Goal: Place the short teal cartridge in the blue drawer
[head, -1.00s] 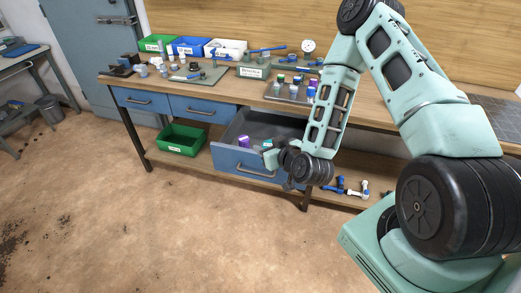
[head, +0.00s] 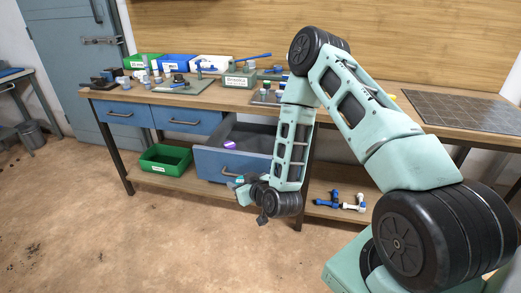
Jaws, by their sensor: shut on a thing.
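The blue drawer (head: 208,164) is pulled open under the bench, its grey interior partly hidden by my arm. A purple cartridge (head: 229,143) with a pale top is inside it. My gripper (head: 241,187) is low, outside and in front of the drawer's right part, beside its handle. It is shut on the short teal cartridge (head: 240,181), of which only a small bright patch shows at the jaws. My wrist and the view angle hide most of the cartridge and the fingers.
Two shut blue drawers (head: 125,113) are to the left. A green bin (head: 165,158) stands on the lower shelf, and blue and white fittings (head: 340,202) lie at its right. The bench top (head: 150,95) holds bins and parts. The floor in front is clear.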

